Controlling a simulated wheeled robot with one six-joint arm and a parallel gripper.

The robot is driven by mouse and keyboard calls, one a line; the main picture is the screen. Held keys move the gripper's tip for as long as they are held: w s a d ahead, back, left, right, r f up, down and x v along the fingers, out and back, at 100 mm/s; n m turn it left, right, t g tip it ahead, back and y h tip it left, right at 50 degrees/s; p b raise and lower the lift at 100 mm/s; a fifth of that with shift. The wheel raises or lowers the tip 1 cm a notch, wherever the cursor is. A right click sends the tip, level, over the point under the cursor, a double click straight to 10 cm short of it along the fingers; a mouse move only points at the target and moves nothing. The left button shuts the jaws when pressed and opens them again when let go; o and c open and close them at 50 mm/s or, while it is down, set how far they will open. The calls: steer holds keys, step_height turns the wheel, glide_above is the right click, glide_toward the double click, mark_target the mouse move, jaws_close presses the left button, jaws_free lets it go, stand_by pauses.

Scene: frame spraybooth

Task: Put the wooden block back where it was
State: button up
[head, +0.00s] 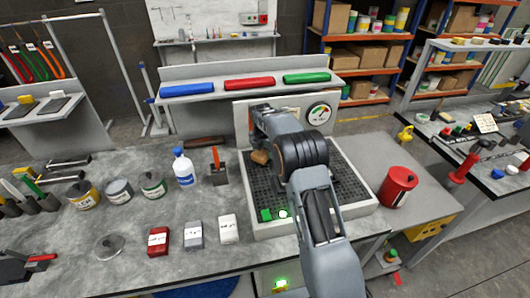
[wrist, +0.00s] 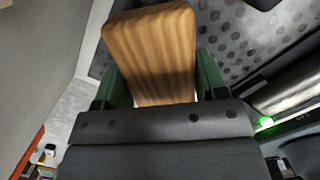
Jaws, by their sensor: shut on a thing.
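The wooden block (wrist: 152,52) fills the upper middle of the wrist view, brown with darker grain stripes. My gripper (wrist: 155,88) is shut on it, with a green finger on each side of the block. In the head view the block (head: 260,157) shows only as a small brown piece at the left of my gripper, over the perforated black tray. My arm hides most of the gripper there. I cannot tell whether the block touches the tray surface.
The grey-rimmed perforated tray (head: 300,231) has a gauge panel (head: 319,113) behind it and small green pieces (head: 266,214) near its front. A red can (head: 397,186) stands right of it. A white bottle (head: 184,168) and a brush (head: 217,168) stand left. Three small boxes (head: 194,235) lie front left.

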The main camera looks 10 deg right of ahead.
steer(key=shift+f, duration=0.65)
steer(key=shift+f, duration=0.2)
steer(key=o, duration=0.9)
